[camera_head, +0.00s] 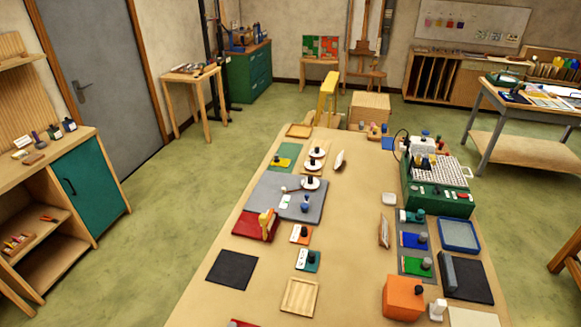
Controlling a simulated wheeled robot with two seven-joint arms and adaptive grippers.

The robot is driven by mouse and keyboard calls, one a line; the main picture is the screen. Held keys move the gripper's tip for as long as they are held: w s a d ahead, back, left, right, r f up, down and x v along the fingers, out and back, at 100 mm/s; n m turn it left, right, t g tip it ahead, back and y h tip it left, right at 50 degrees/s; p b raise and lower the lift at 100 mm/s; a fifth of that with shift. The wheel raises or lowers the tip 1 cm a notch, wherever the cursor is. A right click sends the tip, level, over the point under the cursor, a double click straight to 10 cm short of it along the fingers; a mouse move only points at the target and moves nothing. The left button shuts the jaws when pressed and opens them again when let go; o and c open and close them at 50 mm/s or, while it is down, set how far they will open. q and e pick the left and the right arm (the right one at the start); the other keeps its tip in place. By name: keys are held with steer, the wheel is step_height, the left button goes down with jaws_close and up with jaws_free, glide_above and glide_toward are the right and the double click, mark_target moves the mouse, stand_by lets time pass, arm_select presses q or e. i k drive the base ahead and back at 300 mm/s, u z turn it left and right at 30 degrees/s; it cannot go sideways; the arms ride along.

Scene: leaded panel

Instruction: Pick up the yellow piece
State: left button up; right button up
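A small flat yellow piece (281,163) lies on a green mat (272,166) near the left edge of the long wooden table. A dark object seems to stand beside or on the yellow piece; I cannot tell which. Another yellow-orange upright object (266,222) stands on a red mat (247,229) closer to me. Neither of my grippers shows in the head view.
The table (345,220) is bare down its middle. A grey board (262,198) with a blue vase-like item (305,203) lies near the green mat.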

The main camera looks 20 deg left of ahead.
mark_target(277, 162)
steer(key=k, duration=0.45)
steer(key=u, duration=3)
steer(key=i, duration=3.05)
steer(key=z, duration=2.8)
steer(key=i, duration=2.75)
